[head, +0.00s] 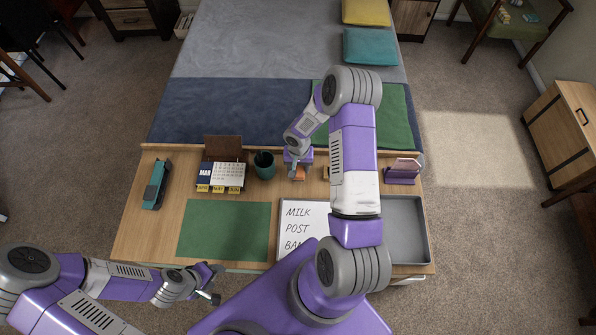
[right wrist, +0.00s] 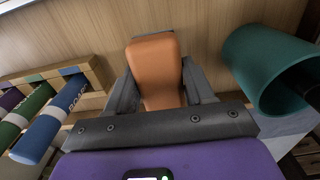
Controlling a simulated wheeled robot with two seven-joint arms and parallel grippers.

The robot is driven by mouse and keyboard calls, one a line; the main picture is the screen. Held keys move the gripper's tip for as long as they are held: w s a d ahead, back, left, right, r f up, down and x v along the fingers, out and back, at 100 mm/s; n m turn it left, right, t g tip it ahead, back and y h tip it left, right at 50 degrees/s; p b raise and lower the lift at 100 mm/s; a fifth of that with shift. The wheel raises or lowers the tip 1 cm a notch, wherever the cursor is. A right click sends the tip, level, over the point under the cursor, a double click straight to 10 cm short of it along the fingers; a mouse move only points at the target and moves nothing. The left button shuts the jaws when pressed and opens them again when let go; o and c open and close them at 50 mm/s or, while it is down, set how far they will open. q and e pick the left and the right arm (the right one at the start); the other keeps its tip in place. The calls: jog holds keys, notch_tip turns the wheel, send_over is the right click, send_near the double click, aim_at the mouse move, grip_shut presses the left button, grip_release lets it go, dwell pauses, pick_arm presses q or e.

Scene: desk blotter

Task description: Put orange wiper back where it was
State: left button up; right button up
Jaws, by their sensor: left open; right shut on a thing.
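The orange wiper (right wrist: 157,70) sits between the two fingers of my right gripper (right wrist: 160,95) in the right wrist view, with wood behind it. In the head view a small part of the wiper (head: 299,175) shows under my right gripper (head: 299,168), near the desk's back edge, just right of the dark green cup. My right gripper is shut on the wiper. I cannot tell whether the wiper touches the desk. The whiteboard (head: 291,236) with black writing lies nearer, partly hidden by my right arm. My left gripper (head: 214,284) is open and empty in front of the desk.
The green cup (right wrist: 262,75) and a wooden holder (right wrist: 95,72) with coloured markers flank the right gripper. On the desk are a calendar (head: 222,176), a teal stapler (head: 155,186), a purple item (head: 402,173) and a grey tray (head: 410,229). The green mat (head: 225,230) is clear.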

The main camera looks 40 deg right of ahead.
aim_at(299, 172)
notch_tip(299, 172, down, 3)
jog(key=shift+f, duration=0.35)
jog(key=shift+f+b, duration=0.15)
jog(key=shift+b, duration=0.25)
jog(key=o, duration=1.2)
